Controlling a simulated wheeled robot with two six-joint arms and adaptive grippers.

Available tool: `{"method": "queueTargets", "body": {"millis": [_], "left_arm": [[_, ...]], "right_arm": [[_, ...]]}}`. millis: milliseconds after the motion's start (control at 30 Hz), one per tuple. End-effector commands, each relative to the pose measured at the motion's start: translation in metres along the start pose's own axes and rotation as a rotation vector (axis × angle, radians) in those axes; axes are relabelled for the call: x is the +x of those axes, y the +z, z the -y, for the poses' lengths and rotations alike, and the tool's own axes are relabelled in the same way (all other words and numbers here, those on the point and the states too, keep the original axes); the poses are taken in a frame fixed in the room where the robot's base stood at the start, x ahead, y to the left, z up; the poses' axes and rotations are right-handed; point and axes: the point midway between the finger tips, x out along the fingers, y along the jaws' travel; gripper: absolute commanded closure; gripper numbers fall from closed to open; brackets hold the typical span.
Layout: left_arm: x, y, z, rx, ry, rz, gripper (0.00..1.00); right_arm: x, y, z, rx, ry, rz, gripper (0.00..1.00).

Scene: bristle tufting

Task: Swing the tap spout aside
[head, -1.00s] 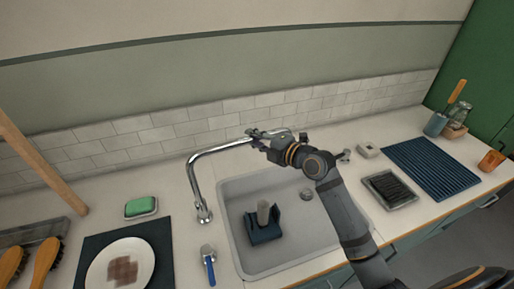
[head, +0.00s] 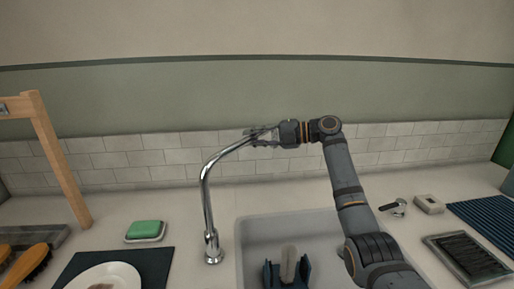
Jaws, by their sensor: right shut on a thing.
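The chrome tap spout (head: 207,192) rises from its base on the counter, left of the sink, and arches up to the right. My right gripper (head: 258,136) is shut on the spout's outer end, above the back edge of the sink. The fingers hide the very tip of the spout. My left gripper is not in view.
The grey sink (head: 256,228) holds a dark blue holder (head: 272,274) with a pale cylindrical thing (head: 289,262) in it. A green sponge (head: 145,229) on a dish, a dark mat (head: 150,262) and a white plate (head: 100,280) lie left. A black-topped tray (head: 467,258) lies right. The tiled wall (head: 190,156) is behind.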

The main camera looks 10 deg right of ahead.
Motion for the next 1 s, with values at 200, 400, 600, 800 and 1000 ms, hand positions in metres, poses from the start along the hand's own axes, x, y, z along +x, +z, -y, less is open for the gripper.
{"method": "queueTargets", "body": {"millis": [200,400,600,800,1000], "left_arm": [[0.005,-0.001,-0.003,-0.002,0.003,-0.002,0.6],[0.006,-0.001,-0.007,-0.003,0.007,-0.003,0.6],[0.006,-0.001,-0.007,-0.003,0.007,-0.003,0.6],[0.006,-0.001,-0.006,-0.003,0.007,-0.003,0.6],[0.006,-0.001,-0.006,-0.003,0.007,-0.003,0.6]], "right_arm": [[0.011,0.005,-0.003,-0.009,-0.004,-0.058,1.0],[0.016,0.007,-0.003,-0.015,-0.007,-0.085,1.0],[0.017,0.007,-0.004,-0.016,-0.007,-0.091,1.0],[0.017,0.007,-0.004,-0.016,-0.007,-0.091,1.0],[0.017,0.007,-0.004,-0.016,-0.007,-0.091,0.64]]}}
